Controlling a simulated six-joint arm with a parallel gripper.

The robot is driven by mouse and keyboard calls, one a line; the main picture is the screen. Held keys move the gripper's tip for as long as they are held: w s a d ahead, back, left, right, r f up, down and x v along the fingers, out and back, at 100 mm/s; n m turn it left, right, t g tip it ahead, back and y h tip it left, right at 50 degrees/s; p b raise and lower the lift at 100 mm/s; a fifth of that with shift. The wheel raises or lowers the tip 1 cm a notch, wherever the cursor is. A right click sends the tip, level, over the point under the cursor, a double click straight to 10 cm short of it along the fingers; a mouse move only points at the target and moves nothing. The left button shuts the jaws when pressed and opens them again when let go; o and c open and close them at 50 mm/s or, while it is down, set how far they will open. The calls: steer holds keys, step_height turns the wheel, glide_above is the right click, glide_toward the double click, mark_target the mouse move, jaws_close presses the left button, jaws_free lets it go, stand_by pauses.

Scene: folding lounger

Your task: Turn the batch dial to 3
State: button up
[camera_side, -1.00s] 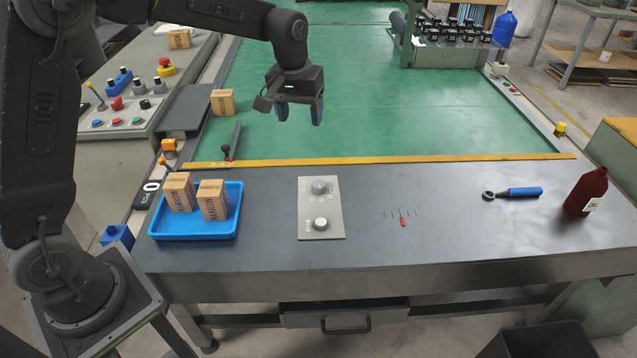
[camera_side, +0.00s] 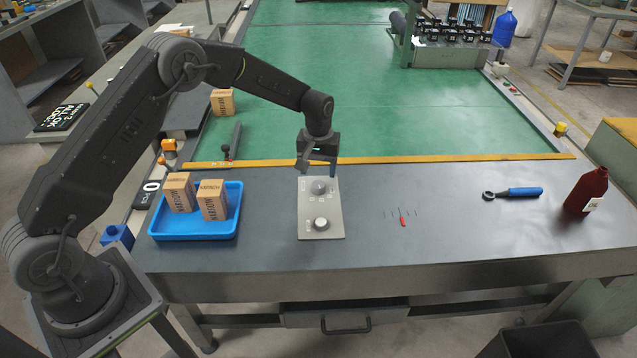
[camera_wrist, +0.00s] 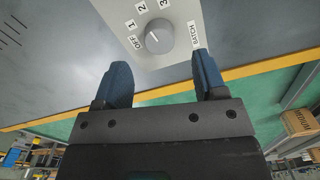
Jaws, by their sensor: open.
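The batch dial (camera_side: 319,187) is a round grey knob on the upper part of a light metal panel (camera_side: 335,211). In the wrist view the dial (camera_wrist: 158,37) has the marks OFF, 1, 2 and 3 around it and the word BATCH beside it. Its white pointer line is small and seems to point toward the 1 side. My gripper (camera_side: 318,171) is open and empty just behind and above the dial. In the wrist view the fingertips of my gripper (camera_wrist: 161,62) are spread wider than the dial, which lies beyond them, apparently untouched.
A second knob (camera_side: 321,224) sits lower on the panel. A blue tray (camera_side: 196,228) with two boxes is to the left. A yellow strip (camera_side: 430,158) runs behind.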

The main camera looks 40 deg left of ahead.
mark_target(318, 184)
steer(key=shift+f, duration=2.7)
steer(key=shift+c, duration=0.4)
steer(key=c, duration=0.8)
steer(key=shift+c, duration=0.2)
steer(key=shift+m, duration=0.4)
steer(key=m, duration=0.3)
steer(key=shift+m, duration=2.1)
